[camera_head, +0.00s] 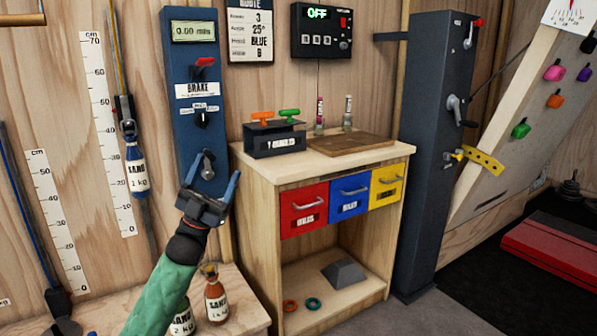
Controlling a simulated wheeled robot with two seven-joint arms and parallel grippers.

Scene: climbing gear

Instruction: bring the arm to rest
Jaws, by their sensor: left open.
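My left arm comes in from the lower left in a green sleeve. Its gripper (208,187) is open, with its two blue-grey fingers spread and pointing up. It is in front of the lower end of the dark blue brake panel (188,130), close to the panel's lower knob (207,166). The knob shows between the fingers, and I cannot tell whether they touch it. Nothing else shows between the fingers. My right gripper is out of view.
A wooden cabinet (262,200) with red, blue and yellow drawers stands right of the gripper. Sand bottles (215,297) stand on a low shelf below it. A dark column (428,150) and a climbing board (530,110) are at right. Open floor (400,318) lies at the lower right.

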